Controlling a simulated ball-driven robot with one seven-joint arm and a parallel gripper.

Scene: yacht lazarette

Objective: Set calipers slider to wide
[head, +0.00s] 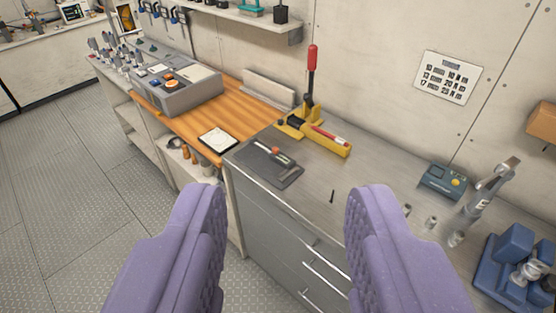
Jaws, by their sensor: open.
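A small grey bar-shaped tool with an orange-red knob (275,151) lies on a dark flat mat (283,180) at the left end of the grey worktop. It looks like the calipers with its slider, but it is too small to read the slider's setting. My gripper (288,192) is open and empty, with its two purple fingers wide apart in the foreground. The mat and tool show beyond the gap between the fingers, apart from them.
A yellow tool with an upright red-gripped lever (312,75) stands behind the mat. A grey control box (180,95) and white pad (217,140) are on the wooden top. A teal-grey device (442,183) and blue fixture (505,262) stand right. The floor at left is clear.

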